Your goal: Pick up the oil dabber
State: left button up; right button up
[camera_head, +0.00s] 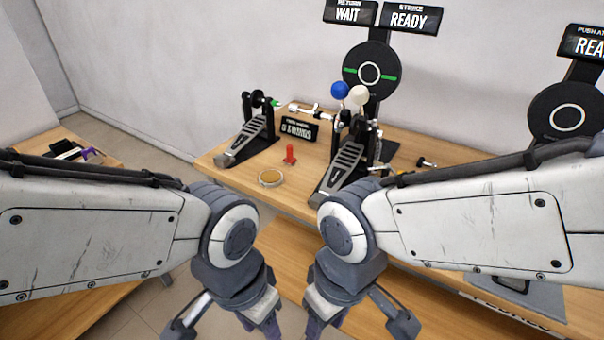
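A small red upright object (290,155) with a wider base stands on the wooden table, left of the middle pedal. It may be the oil dabber, but it is too small to be sure. My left gripper (268,326) and my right gripper (322,326) hang at the bottom edge of the head view, in front of the table and well short of the red object. Both hands are cut off by the frame, so their fingertips and anything between them are hidden.
A round shallow dish (270,178) sits near the table's front edge (225,175). A left pedal (248,140) and a middle pedal (345,165) with blue and white beaters flank the red object. A black counter sign (299,129) stands behind it. A side table (65,148) is at left.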

aim_at(289, 160)
jog(key=u, duration=0.4)
jog(key=i, duration=0.45)
jog(key=u, duration=0.6)
jog(key=i, duration=1.15)
jog(key=z, duration=0.55)
